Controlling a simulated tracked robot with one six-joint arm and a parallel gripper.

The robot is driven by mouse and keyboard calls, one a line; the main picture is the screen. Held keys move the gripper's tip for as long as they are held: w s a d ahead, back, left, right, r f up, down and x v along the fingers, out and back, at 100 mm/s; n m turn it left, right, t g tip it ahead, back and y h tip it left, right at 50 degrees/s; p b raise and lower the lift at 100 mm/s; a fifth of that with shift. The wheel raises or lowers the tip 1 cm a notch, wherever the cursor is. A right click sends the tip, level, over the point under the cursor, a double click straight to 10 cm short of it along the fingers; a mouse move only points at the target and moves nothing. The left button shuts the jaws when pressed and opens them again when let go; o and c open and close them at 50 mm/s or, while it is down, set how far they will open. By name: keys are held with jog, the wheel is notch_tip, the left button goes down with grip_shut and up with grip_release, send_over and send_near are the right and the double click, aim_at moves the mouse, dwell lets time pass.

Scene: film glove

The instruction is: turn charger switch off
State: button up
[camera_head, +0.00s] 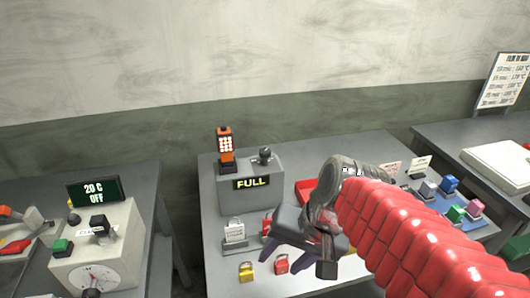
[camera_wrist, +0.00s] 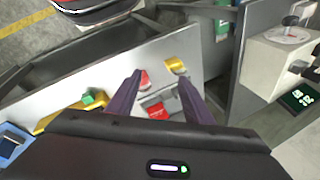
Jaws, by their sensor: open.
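The charger (camera_head: 250,190) is a grey box near the back of the middle table, with a yellow "FULL" display (camera_head: 252,183). An orange handheld device (camera_head: 225,148) stands upright on its top left. A dark round-ended switch (camera_head: 265,155) sticks up from its top right; I cannot tell its exact setting. I cannot make out the switch there.
Coloured blocks (camera_head: 449,184) sit at right. A dial machine (camera_head: 98,250) reading "20 C OFF" stands left.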

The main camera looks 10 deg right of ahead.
jog(key=w+a+m+y, duration=0.2)
jog(key=w+m+y, duration=0.3)
jog(key=m, duration=0.1)
jog(key=m+t+y, duration=0.5)
jog(key=m+t, duration=0.5)
jog(key=m, duration=0.6)
send_near(270, 154)
jog(key=v, duration=0.2)
jog(key=shift+d+r, duration=0.15)
jog(key=shift+r, duration=0.1)
jog(key=x, duration=1.4)
jog(key=shift+f, duration=0.35)
jog(key=c, duration=1.1)
